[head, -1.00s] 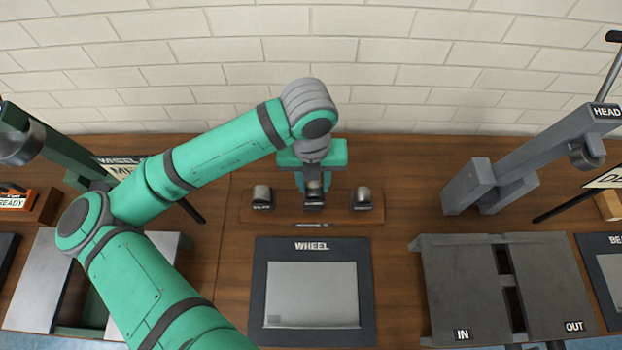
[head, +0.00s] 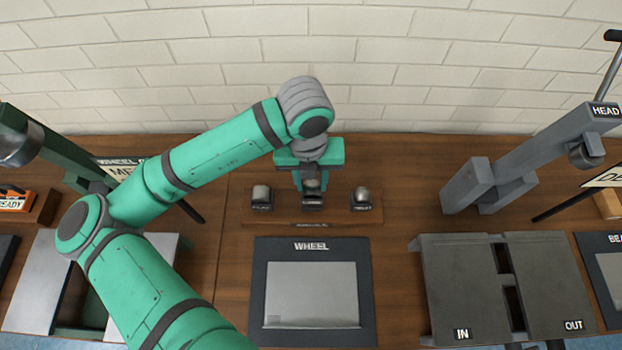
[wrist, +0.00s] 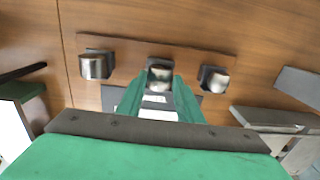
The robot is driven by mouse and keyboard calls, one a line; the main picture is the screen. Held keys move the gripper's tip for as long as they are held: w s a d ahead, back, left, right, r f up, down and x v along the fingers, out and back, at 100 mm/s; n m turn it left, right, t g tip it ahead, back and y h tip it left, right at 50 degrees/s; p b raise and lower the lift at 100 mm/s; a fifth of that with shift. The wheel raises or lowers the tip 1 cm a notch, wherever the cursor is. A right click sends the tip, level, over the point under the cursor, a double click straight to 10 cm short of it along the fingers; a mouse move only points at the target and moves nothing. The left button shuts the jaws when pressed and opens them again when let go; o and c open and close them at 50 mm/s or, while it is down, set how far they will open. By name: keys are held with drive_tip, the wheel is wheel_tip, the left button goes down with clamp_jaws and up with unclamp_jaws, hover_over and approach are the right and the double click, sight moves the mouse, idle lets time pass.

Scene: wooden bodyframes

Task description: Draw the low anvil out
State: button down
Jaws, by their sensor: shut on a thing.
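A wooden rack (head: 338,215) at the back of the bench carries small metal anvils in a row. The left anvil (head: 261,196) and the right anvil (head: 362,197) stand at either side; the right one has a rounder top. My gripper (head: 312,184) reaches down over the middle and is shut on the middle anvil (wrist: 160,73). Its green fingers (wrist: 159,88) lie on both sides of it in the wrist view. The labels are too small to read, so I cannot tell which is the low one. Whether the held anvil clears the rack is unclear.
A dark panel marked WHEEL (head: 312,247) with a grey sheet (head: 313,290) lies in front of the rack. A grey machine frame (head: 530,160) and an IN/OUT table (head: 455,290) stand at right. A green machine (head: 30,145) stands at left. A brick wall is behind.

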drive_tip(key=shift+f, duration=0.15)
drive_tip(key=shift+d+f, duration=0.1)
drive_tip(key=shift+f, duration=0.1)
drive_tip(key=shift+r, duration=0.4)
idle(0.7)
drive_tip(key=shift+s+a, duration=0.15)
drive_tip(key=shift+a, duration=0.1)
idle(0.3)
drive_tip(key=shift+s+d, duration=0.1)
drive_tip(key=shift+d, duration=0.1)
drive_tip(key=shift+a, duration=0.2)
idle(0.3)
drive_tip(key=shift+w+d, duration=0.15)
drive_tip(key=shift+w, duration=0.05)
idle(0.4)
